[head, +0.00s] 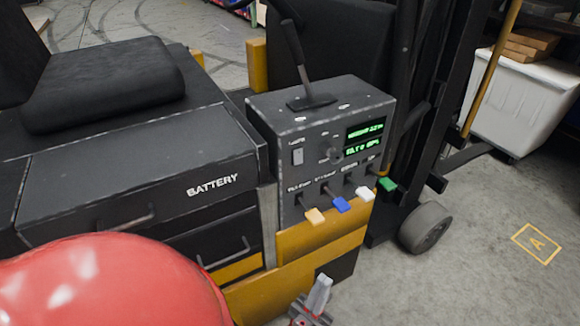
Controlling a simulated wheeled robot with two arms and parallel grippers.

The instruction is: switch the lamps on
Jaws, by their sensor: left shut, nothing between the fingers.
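The dark control box (372,98) of a yellow and black forklift stands in the middle of the head view. On its front is a small pale rocker switch (297,157) under a label that seems to read "LIGHTS". I cannot tell which way it is set. No lamps are visible. My left gripper (321,285) shows at the bottom edge, fingers together and empty, below and in front of the box, apart from the switch. My right gripper is not in view.
A round knob (333,153) and a lit green display (364,137) sit beside the switch. Orange (314,216), blue (341,205), white (365,194) and green (386,184) lever tips stick out below. A black lever (294,50) rises on top. Floor at right is clear.

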